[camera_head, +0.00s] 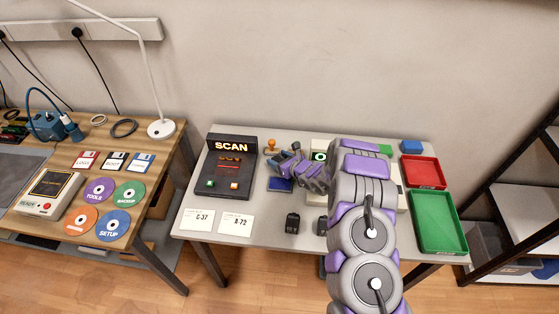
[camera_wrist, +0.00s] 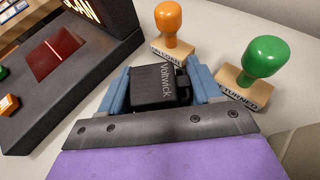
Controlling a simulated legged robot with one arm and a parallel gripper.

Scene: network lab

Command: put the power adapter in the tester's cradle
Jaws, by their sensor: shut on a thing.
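A black power adapter marked "Voltwick" (camera_wrist: 160,86) sits between the blue fingers of my gripper (camera_wrist: 158,92), which is shut on it. In the head view my gripper (camera_head: 284,168) is over the white table, just right of the SCAN device. Two more black adapters, one left (camera_head: 292,223) and one right (camera_head: 321,226), lie near the front edge. A cream device with a green ring on a dark screen (camera_head: 319,156) is mostly hidden behind my arm. I cannot tell whether it is the tester, and no cradle is visible.
The SCAN device (camera_head: 231,168) stands left of my gripper. Orange (camera_wrist: 168,24) and green (camera_wrist: 262,62) stamps stand close beyond the fingers. Red (camera_head: 423,158) and green (camera_head: 462,247) trays are at right. A wooden bench (camera_head: 150,185) stands left.

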